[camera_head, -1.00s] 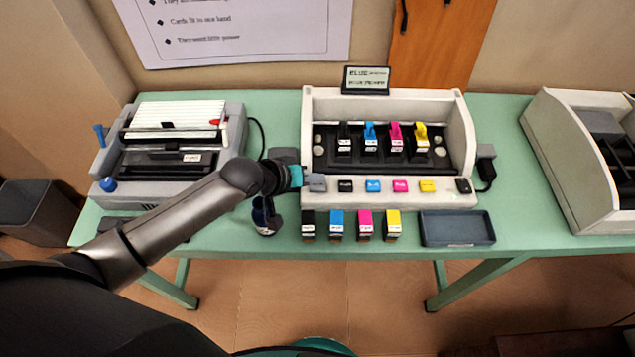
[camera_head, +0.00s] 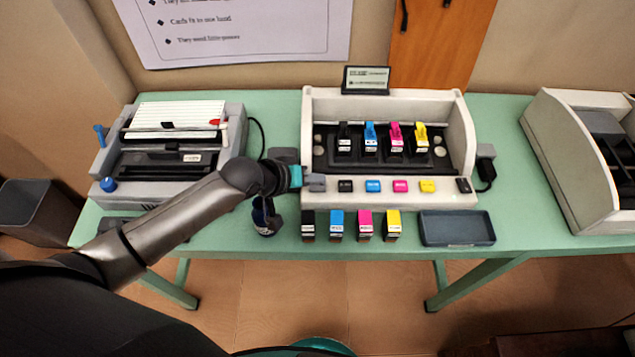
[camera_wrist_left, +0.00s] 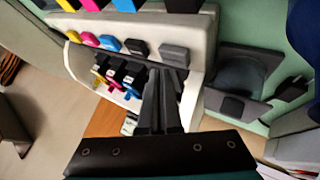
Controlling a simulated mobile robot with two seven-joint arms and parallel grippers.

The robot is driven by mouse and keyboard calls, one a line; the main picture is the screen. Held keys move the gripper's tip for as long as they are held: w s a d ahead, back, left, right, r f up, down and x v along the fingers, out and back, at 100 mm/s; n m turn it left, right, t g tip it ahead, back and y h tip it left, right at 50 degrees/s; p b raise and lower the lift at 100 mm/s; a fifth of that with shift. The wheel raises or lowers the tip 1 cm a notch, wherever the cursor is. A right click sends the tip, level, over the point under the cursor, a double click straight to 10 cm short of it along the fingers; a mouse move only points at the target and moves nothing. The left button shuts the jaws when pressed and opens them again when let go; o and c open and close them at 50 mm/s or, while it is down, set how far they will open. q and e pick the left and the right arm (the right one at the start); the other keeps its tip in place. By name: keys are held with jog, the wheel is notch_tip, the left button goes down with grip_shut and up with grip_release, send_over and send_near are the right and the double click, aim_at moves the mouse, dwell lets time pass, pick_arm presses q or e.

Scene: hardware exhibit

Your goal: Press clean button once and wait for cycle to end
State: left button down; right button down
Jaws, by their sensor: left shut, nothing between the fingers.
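The pale printer (camera_head: 385,197) stands on the green table with a row of buttons along its front ledge. A grey button (camera_wrist_left: 174,53) sits at the row's end beside my gripper. Black (camera_head: 345,186), blue (camera_head: 373,186), magenta (camera_head: 400,186) and yellow (camera_head: 427,186) buttons follow, then a dark switch-like piece (camera_head: 463,185). I cannot read which is labelled clean. My right gripper is out of view.
A small display (camera_head: 366,80) on the printer shows text too small to read. Several colored cartridges sit inside, and more (camera_head: 336,226) stand in front. A dark tray (camera_head: 457,228) lies front right. A grey machine (camera_head: 172,150) stands left, another pale machine (camera_head: 580,150) right.

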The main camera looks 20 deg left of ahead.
aim_at(314, 189)
pick_arm(q)
jog(key=shift+f, duration=0.2)
jog(key=shift+f, duration=0.25)
jog(key=shift+f+b, duration=0.3)
jog(key=shift+f, duration=0.25)
dwell(0.8)
dwell(0.4)
jog(key=shift+r+p, duration=0.95)
jog(key=shift+p, duration=0.2)
jog(key=shift+r, duration=0.1)
notch_tip(314, 189, up, 5)
jog(key=p, duration=0.5)
jog(key=shift+p, duration=0.35)
